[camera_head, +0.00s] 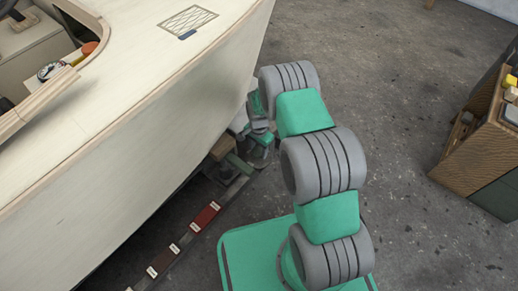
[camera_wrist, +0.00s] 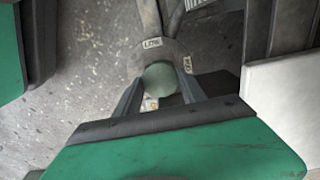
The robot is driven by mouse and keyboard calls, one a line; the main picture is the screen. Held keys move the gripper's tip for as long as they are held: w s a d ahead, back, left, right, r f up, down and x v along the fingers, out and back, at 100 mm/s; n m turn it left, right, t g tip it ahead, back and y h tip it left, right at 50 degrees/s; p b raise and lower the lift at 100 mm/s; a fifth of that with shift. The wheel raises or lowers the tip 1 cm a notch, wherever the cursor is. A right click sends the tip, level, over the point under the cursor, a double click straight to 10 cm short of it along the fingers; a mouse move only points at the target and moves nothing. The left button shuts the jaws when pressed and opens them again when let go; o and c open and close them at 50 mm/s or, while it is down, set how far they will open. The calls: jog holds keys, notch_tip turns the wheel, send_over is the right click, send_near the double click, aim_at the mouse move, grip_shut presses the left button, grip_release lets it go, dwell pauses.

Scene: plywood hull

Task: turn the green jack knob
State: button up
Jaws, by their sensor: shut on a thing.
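The green jack knob (camera_wrist: 160,77) is a round, dull green ball in the middle of the wrist view, below a grey metal collar (camera_wrist: 152,55) with small white labels. My gripper (camera_wrist: 160,80) has one dark finger on each side of the knob and is shut on it. In the head view my gripper (camera_head: 256,138) is low beside the hull's lower edge, largely hidden by my arm and the hull. I cannot make out the knob there.
The pale plywood hull (camera_head: 130,130) fills the left of the head view. A dark rail with a red block (camera_head: 205,217) runs along the floor below it. A wooden block (camera_head: 223,147) sits by the hull's underside. A wooden cabinet (camera_head: 470,145) stands right, with clear floor between.

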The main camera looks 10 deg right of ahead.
aim_at(258, 151)
jog(key=shift+w, duration=0.15)
jog(key=o, duration=1.1)
notch_tip(258, 151, up, 8)
jog(key=p, duration=0.3)
